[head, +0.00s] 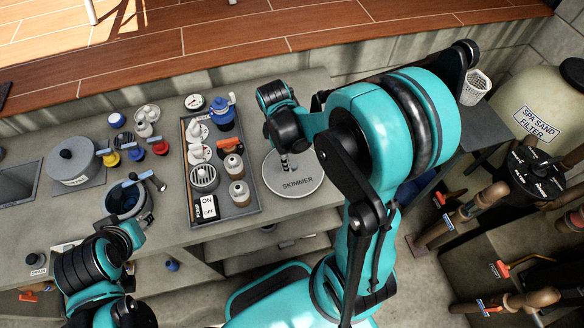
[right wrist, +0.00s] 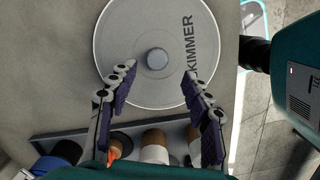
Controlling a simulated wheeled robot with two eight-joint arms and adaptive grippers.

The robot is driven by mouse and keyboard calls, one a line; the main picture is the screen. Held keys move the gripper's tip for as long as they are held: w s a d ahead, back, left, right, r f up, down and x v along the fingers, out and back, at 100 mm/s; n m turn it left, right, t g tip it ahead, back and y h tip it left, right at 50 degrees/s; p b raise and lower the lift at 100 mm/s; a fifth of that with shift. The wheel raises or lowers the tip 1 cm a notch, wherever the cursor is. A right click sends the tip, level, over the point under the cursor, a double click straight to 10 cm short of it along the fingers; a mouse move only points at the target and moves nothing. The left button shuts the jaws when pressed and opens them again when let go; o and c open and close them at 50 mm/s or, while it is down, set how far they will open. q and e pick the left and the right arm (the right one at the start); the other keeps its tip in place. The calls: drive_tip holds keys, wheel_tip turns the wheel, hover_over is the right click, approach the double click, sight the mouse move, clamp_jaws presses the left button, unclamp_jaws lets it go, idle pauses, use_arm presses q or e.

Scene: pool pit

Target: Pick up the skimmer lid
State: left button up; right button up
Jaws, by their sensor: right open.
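The skimmer lid (head: 306,172) is a round, pale grey disc marked SKIMMER, lying flat on the concrete counter right of the dark tray. In the right wrist view the lid (right wrist: 128,38) shows a round grey knob (right wrist: 157,58) at its centre. My right gripper (right wrist: 156,80) is open above the lid, its fingers apart on either side of the picture's middle, with the knob just beyond the fingertips. Nothing is between the fingers. In the head view my right arm covers part of the lid's surroundings. My left arm is at the lower left; its fingers do not show clearly.
A dark tray (head: 252,211) with several bottles and fittings stands directly left of the lid. A sand filter (head: 535,85) and pipes stand at the right. The counter's front edge is close to the lid.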

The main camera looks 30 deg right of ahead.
sight(292, 164)
drive_tip(key=f, duration=0.2)
drive_tip(key=d+f+b, duration=0.1)
drive_tip(key=f, duration=0.1)
drive_tip(key=shift+d, duration=0.15)
drive_tip(key=shift+s+f, duration=0.1)
drive_tip(key=shift+f, duration=0.2)
drive_tip(key=shift+c, duration=0.3)
clamp_jaws()
